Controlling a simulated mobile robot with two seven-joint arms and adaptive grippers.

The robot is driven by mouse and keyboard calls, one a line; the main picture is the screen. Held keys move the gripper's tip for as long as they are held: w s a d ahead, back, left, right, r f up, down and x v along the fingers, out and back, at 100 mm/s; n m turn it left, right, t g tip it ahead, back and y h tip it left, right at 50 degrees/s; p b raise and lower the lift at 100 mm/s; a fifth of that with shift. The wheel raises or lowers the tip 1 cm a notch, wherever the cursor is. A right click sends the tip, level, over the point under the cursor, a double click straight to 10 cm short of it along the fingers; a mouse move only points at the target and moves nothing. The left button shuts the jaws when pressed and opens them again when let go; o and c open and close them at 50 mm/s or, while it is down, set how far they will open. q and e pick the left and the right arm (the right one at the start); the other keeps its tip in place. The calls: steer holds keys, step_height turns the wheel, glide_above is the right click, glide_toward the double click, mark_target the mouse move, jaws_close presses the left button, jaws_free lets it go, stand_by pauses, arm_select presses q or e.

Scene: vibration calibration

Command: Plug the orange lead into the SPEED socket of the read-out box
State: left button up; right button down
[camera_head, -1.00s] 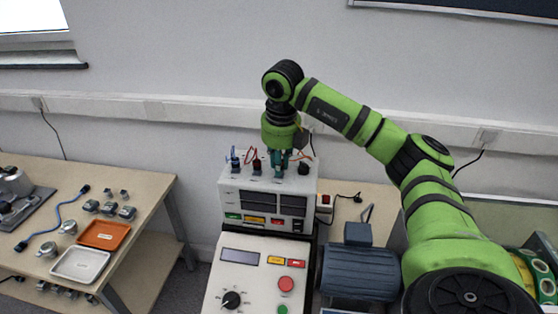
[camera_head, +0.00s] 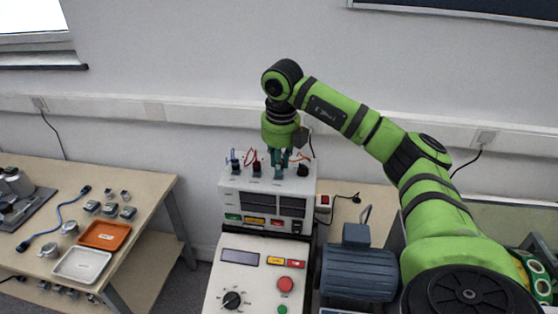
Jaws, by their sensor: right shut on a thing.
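The read-out box (camera_head: 266,194) is a light grey box with dark displays and coloured labels on its front, standing behind the control panel. Plugs with blue (camera_head: 234,160) and red (camera_head: 256,165) leads stand in its top, at the left. My right gripper (camera_head: 279,172) points straight down over the box's top, right of the red-lead plug, with its fingertips close to the top face. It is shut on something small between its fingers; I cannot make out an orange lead. The socket names are too small to read. My left gripper is not in view.
The sloping control panel (camera_head: 248,285) with a knob and a red button stands in front of the box. A blue-grey motor (camera_head: 357,268) is at its right. A side table at left holds an orange tray (camera_head: 104,236), a white tray (camera_head: 81,266) and a blue cable (camera_head: 56,220).

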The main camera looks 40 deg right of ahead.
arm_select(q)
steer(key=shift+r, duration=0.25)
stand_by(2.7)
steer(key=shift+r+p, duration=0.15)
steer(key=shift+p, duration=0.25)
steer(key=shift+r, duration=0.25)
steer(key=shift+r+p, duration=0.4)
steer(key=shift+p, duration=0.25)
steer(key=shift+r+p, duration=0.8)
stand_by(3.0)
